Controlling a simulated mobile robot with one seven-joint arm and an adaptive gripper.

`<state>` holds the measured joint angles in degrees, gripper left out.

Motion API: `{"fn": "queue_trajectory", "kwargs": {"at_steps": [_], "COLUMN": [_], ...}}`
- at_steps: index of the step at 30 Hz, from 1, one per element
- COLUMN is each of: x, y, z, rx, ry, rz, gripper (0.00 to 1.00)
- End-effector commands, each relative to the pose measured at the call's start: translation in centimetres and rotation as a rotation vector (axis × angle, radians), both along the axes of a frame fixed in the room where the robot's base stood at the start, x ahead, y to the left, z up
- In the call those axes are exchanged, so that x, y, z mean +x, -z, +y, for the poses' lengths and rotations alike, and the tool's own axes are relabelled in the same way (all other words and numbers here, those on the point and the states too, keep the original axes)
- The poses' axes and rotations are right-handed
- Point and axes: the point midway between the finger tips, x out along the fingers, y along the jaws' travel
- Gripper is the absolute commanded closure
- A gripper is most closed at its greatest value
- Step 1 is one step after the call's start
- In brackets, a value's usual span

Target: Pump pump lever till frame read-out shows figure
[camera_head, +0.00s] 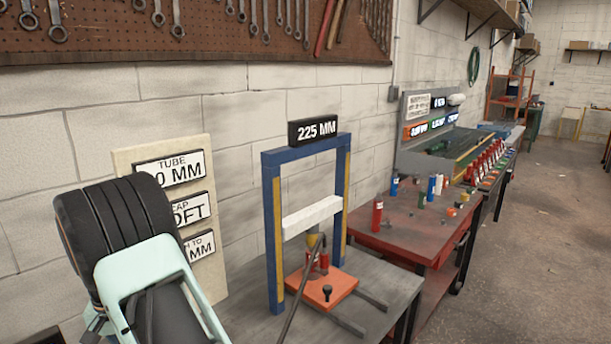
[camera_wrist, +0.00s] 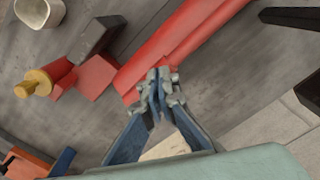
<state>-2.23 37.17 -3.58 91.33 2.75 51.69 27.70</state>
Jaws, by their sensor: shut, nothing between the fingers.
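The blue frame (camera_head: 272,220) stands on a grey bench with a white crossbeam (camera_head: 311,217) across it. Its read-out (camera_head: 313,130) on top shows 225 MM. An orange plate (camera_head: 322,290) with a black knob lies at its foot, with red cylinders (camera_head: 323,262) behind. A thin dark rod (camera_head: 298,293) slants down in front; I cannot tell if it is the pump lever. In the wrist view my gripper (camera_wrist: 158,82) is shut and empty, its tips over or beside a long red bar (camera_wrist: 190,38). Contact cannot be told. My gripper does not show in the head view.
A sign board (camera_head: 135,160) reads TUBE and other lines, partly hidden by my arm. A red cart (camera_head: 410,235) with bottles stands to the right. The wrist view shows a grey block (camera_wrist: 97,35), a yellow-and-red piece (camera_wrist: 35,82) and a pale cup (camera_wrist: 38,12).

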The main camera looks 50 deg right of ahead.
Motion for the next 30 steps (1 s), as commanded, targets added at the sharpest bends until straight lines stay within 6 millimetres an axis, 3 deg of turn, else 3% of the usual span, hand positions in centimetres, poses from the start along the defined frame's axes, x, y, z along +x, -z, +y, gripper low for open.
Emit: {"fn": "queue_trajectory", "kwargs": {"at_steps": [18, 30], "x": [0.1, 0.0], "y": [-8.0, -8.4], "z": [0.0, 0.0], "rx": [0.000, -0.001], "ry": [0.000, 0.000], "rz": [-0.002, -0.001], "gripper": [1.00, 1.00]}}
